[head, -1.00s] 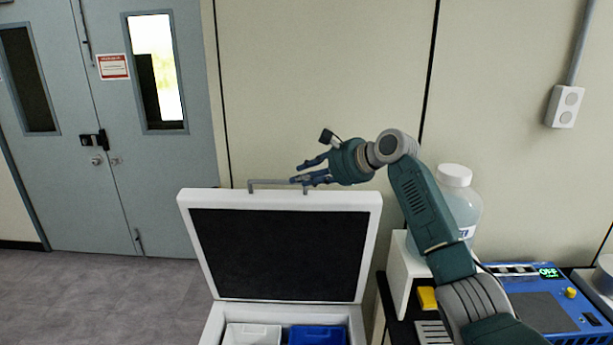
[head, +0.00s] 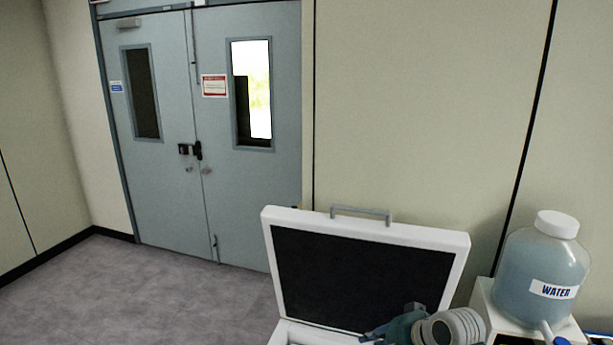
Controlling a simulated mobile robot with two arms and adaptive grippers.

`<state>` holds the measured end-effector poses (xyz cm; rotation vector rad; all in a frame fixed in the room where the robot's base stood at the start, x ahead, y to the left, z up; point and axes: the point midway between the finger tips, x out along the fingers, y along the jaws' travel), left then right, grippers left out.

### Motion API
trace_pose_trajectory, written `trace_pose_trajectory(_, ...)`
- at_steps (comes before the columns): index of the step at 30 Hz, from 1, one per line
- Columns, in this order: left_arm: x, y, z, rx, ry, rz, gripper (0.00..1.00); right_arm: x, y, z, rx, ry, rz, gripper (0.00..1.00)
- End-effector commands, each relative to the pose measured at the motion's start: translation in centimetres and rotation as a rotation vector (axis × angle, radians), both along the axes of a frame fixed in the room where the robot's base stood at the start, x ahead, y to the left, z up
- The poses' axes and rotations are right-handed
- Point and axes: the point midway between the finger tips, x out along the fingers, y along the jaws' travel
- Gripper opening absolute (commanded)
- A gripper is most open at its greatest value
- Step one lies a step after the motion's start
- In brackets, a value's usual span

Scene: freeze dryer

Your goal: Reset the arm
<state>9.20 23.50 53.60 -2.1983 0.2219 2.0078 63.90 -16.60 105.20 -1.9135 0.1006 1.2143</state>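My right gripper (head: 378,333) is low in the head view, at the bottom edge, in front of the dark inner face of the raised lid (head: 340,275). Its fingers are partly cut off by the frame, so I cannot tell whether they are open or shut. Part of my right arm shows beside it. My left gripper is not in view.
The white case stands with its lid up, a grey handle (head: 361,213) on top. A water bottle (head: 543,268) stands on a white stand at the right. Closed grey double doors (head: 205,140) are at the back left. The floor (head: 150,290) at the left is clear.

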Motion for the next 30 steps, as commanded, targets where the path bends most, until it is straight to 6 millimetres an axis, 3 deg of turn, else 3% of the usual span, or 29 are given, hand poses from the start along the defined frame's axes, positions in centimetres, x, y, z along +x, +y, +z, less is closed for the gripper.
trace_pose_trajectory(1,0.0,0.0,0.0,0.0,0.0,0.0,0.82,-3.5,0.5,-2.8,-0.067,0.006,0.068,0.26)
trace_pose_trajectory(3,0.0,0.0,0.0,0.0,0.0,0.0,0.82,-8.1,0.6,-5.6,-0.172,0.003,0.17,0.26)
trace_pose_trajectory(6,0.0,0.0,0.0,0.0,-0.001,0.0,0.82,-14.7,0.4,-8.4,-0.311,0.003,0.31,0.26)
trace_pose_trajectory(9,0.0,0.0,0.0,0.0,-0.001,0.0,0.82,-19.7,-0.2,-9.6,-0.414,0.007,0.417,0.26)
trace_pose_trajectory(12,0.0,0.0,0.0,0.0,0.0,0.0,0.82,-23.4,-0.8,-10.1,-0.488,0.014,0.494,0.26)
trace_pose_trajectory(18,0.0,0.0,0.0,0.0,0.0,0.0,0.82,-29.2,-2.1,-10.1,-0.593,0.038,0.612,0.26)
trace_pose_trajectory(24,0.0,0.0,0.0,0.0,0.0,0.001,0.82,-33.6,-3.3,-9.5,-0.668,0.065,0.7,0.26)
trace_pose_trajectory(27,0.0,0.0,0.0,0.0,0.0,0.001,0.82,-35.4,-3.9,-9.0,-0.701,0.078,0.739,0.26)
trace_pose_trajectory(30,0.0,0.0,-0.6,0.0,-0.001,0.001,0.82,-35.0,-3.9,-11.4,-0.704,0.087,0.748,0.26)
